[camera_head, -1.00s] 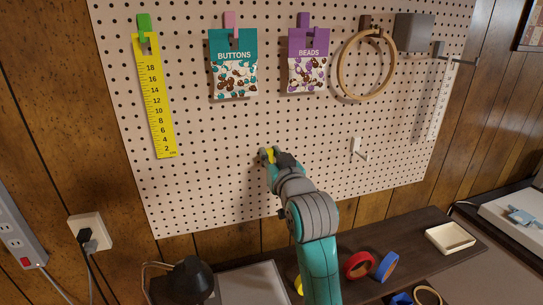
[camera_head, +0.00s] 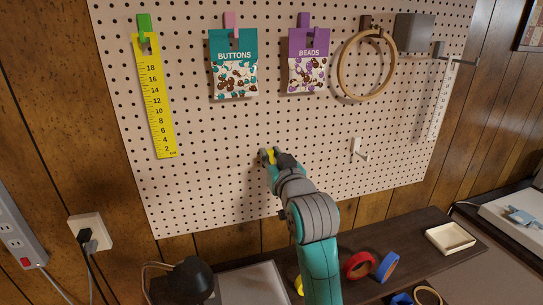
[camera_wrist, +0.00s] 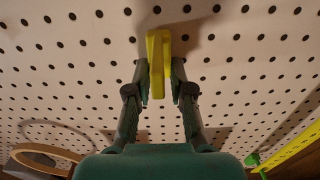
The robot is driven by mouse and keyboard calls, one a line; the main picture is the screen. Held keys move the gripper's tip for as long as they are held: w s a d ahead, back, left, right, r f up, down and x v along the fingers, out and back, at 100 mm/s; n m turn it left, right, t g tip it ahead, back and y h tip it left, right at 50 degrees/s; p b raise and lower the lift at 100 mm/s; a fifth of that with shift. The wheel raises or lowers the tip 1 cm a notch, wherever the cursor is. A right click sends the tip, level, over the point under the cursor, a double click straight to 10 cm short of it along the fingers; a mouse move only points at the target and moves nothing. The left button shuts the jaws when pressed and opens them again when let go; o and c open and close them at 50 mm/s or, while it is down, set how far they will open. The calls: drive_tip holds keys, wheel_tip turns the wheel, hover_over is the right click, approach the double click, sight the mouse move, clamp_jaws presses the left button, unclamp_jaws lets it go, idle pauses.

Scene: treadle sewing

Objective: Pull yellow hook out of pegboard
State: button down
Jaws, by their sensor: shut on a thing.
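The yellow hook (camera_wrist: 158,52) stands at the pegboard (camera_wrist: 75,65) in the wrist view, between the two fingers of my gripper (camera_wrist: 160,88). The fingers are shut on it from both sides. In the head view only a small bit of the yellow hook (camera_head: 271,155) shows at the tip of my gripper (camera_head: 270,157), low in the middle of the pegboard (camera_head: 210,170). My gripper and arm hide the rest of it. I cannot tell how deep the hook sits in its holes.
Above hang a yellow ruler (camera_head: 154,95), a buttons packet (camera_head: 233,80), a beads packet (camera_head: 308,75) and a wooden hoop (camera_head: 342,72). A white hook (camera_head: 358,148) is to the right. Below, a dark shelf (camera_head: 410,250) holds tape rolls (camera_head: 359,266) and a white tray (camera_head: 450,237).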

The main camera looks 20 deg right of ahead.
drive_tip(key=shift+s, duration=1.2)
idle(0.6)
drive_tip(key=shift+s, duration=2.45)
